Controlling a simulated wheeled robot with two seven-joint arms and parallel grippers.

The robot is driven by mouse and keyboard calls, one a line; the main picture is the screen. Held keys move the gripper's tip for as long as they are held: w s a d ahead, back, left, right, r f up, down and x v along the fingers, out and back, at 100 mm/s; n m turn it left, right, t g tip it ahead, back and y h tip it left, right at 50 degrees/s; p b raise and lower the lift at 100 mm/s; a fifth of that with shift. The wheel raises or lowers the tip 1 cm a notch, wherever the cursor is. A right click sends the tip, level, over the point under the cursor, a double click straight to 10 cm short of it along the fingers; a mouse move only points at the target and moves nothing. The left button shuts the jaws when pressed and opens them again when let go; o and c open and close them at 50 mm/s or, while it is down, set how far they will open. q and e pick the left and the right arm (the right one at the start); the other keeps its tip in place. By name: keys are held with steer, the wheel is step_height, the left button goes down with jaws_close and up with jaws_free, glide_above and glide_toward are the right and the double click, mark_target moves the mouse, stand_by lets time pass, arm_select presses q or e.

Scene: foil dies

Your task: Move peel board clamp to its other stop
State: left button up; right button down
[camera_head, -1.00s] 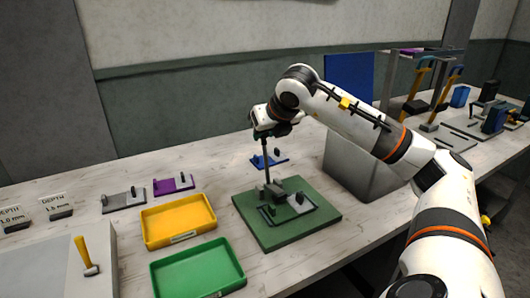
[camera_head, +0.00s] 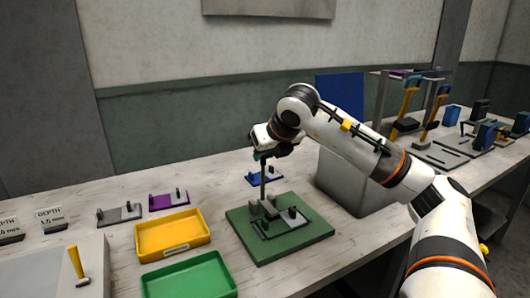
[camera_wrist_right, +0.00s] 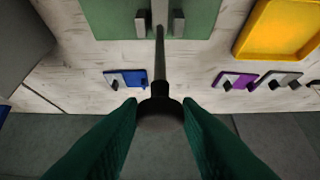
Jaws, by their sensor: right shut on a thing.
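The peel board (camera_head: 282,246) is a green plate on the bench, with a grey clamp (camera_head: 262,207) on top. A dark upright lever (camera_head: 263,183) rises from the clamp and stands nearly vertical in the head view. My right gripper (camera_head: 262,154) is shut on the lever's top end, above the board. In the right wrist view, the dark round knob (camera_wrist_right: 160,113) sits between the green fingers of my right gripper (camera_wrist_right: 160,118); the lever runs from it to between two grey posts on the board (camera_wrist_right: 195,15). My left gripper is not in view.
A yellow tray (camera_head: 140,240) and a green tray (camera_head: 150,285) lie left of the board. Blue (camera_head: 253,181), purple (camera_head: 158,204) and grey (camera_head: 108,218) die plates lie behind. A large grey box (camera_head: 340,180) stands close on the right.

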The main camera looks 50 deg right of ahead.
steer(key=c, duration=1.4)
jaws_free()
steer(key=shift+s+a+f, duration=0.2)
steer(key=shift+f, duration=0.35)
steer(key=o, duration=0.3)
steer(key=shift+s+d+r, duration=0.1)
steer(key=shift+s+r, duration=0.05)
steer(key=shift+r, duration=0.05)
steer(key=shift+s+r, duration=0.2)
steer(key=shift+r, duration=0.3)
steer(key=p+v, duration=0.1)
steer(key=v, duration=1)
